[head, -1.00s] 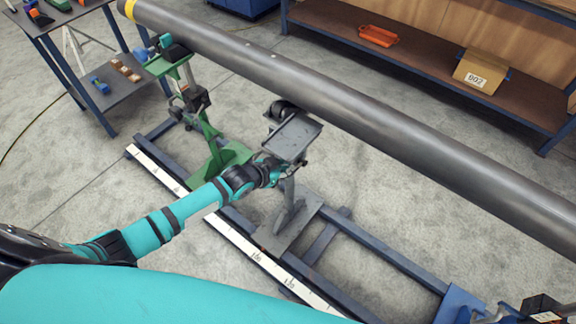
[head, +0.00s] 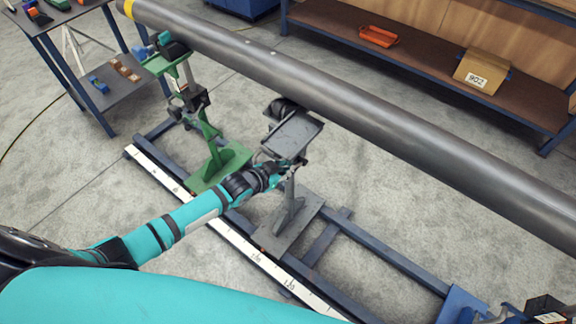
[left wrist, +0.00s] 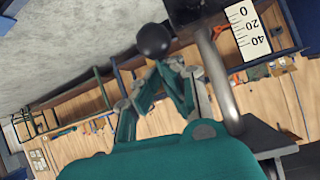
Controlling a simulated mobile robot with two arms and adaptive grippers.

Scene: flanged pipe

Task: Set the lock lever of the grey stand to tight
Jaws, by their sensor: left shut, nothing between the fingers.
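The grey stand (head: 292,212) stands on the floor rail frame, with a flat grey tray-like top (head: 291,136) just below the pipe (head: 340,96). My left gripper (head: 284,168) is beside its post, just under that top. In the left wrist view my left gripper (left wrist: 172,66) is shut and empty. A black ball knob (left wrist: 153,40), probably the end of the lock lever, is close ahead of the fingertips; I cannot tell whether they touch. A bare metal rod (left wrist: 219,82) and a white scale plate (left wrist: 248,40) show to the right. The lever's setting cannot be read. My right gripper is not in view.
A green stand (head: 217,165) is to the left of the grey one, and a blue part (head: 460,305) is at the lower right. The long pipe crosses above. A shelf (head: 420,75) holds an orange tray (head: 378,36) and a cardboard box (head: 481,72). A tool table (head: 65,25) is upper left.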

